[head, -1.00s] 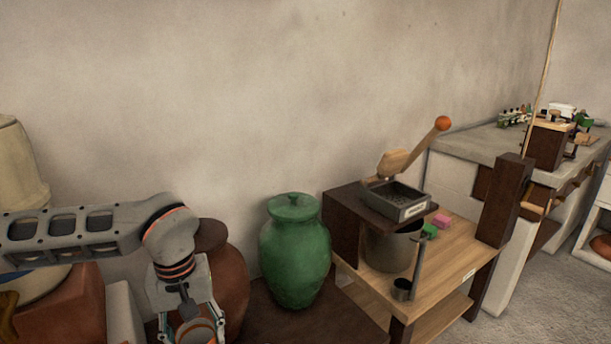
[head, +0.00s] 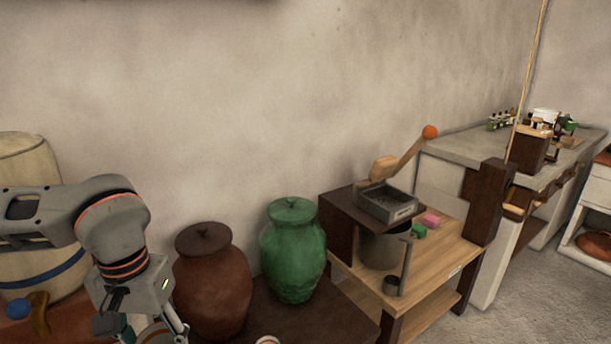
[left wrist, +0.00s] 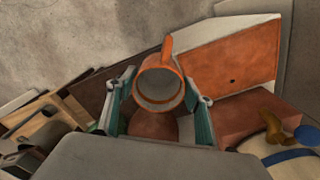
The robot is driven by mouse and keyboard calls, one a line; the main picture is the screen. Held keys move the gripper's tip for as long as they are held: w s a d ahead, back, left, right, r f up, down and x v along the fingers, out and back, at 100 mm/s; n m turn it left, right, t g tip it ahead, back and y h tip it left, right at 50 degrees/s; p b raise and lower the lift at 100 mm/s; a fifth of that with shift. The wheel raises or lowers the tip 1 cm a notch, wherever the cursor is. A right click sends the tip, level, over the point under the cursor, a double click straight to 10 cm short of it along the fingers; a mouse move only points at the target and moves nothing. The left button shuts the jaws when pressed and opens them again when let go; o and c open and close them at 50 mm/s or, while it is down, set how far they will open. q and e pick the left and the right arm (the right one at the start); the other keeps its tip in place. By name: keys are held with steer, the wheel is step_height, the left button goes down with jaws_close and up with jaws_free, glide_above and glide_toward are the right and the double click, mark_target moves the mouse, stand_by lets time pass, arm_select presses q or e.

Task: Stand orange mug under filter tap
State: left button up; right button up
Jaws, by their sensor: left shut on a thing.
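My left gripper (left wrist: 158,104) is shut on the orange mug (left wrist: 161,62). In the left wrist view the mug's open mouth faces the camera and its handle points up the picture. In the head view the gripper (head: 152,330) is at the lower left, with its fingers and the mug partly cut off by the bottom edge. The filter looks to be the cream barrel (head: 22,170) with a blue band at the far left. An ochre tap (head: 40,314) and blue ball (head: 17,308) are at its front, left of the gripper; the left wrist view also shows the tap (left wrist: 271,128). My right gripper is out of view.
A brown lidded jar (head: 212,285) and a green lidded jar (head: 292,250) stand right of my left arm. A pale round rim (head: 267,340) shows at the bottom edge. A red-brown block (left wrist: 245,112) lies near the tap.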

arm_select(q)
steer(key=r+p, duration=0.2)
steer(key=s+r+p, duration=0.1)
steer(key=p, duration=0.2)
steer(key=s+r+p, duration=0.1)
steer(key=r+p, duration=0.1)
steer(key=p, duration=0.1)
steer(key=shift+r, duration=0.3)
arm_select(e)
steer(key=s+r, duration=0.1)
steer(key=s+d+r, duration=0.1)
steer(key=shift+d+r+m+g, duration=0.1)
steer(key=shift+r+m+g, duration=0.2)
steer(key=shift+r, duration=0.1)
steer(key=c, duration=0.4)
arm_select(q)
steer(key=shift+w, duration=0.1)
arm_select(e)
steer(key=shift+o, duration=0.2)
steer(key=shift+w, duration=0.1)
